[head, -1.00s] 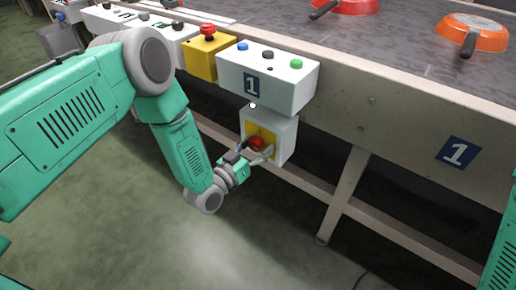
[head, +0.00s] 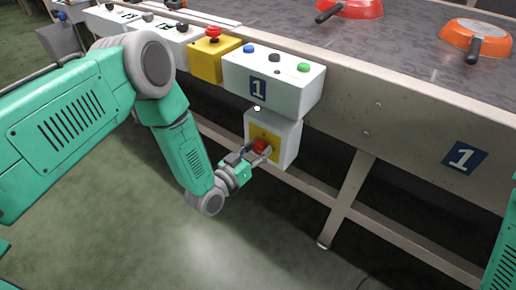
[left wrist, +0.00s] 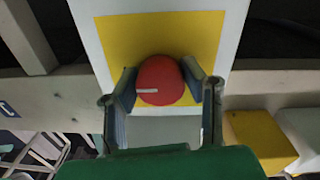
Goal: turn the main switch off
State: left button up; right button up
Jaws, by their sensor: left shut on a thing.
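The main switch is a round red knob (head: 259,146) on a yellow plate (head: 255,131) on the front of a white box (head: 288,144), below the button box marked 1. My left gripper (head: 259,152) is at the knob, shut on it. In the left wrist view the red knob (left wrist: 160,82) sits between the two fingers (left wrist: 168,92), one at each side. A pale line on the knob lies about level in that view, on its left part. My right gripper is not in view; only part of my right arm shows at the right edge.
A white button box (head: 273,83) with blue, black and green buttons is just above. A yellow box (head: 207,61) with a red button stands to its left. The conveyor (head: 400,60) carries an orange pan (head: 476,41) and a red pan (head: 350,8). A support leg (head: 346,200) stands right of the switch.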

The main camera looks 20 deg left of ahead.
pick_arm(q)
jog(key=shift+w+a+r, duration=0.1)
jog(key=shift+n, duration=1.1)
jog(key=n, duration=0.2)
jog(key=shift+n+p, duration=0.3)
jog(key=shift+p, duration=0.05)
jog(key=n, duration=0.2)
jog(key=shift+n, duration=0.4)
jog(key=n, duration=0.2)
jog(key=n+b, duration=0.1)
jog(key=n, duration=0.1)
jog(key=shift+n+t+y, duration=0.3)
jog(key=shift+a+n+b, duration=0.1)
jog(key=shift+n+b, duration=0.55)
jog(key=shift+n, duration=1.75)
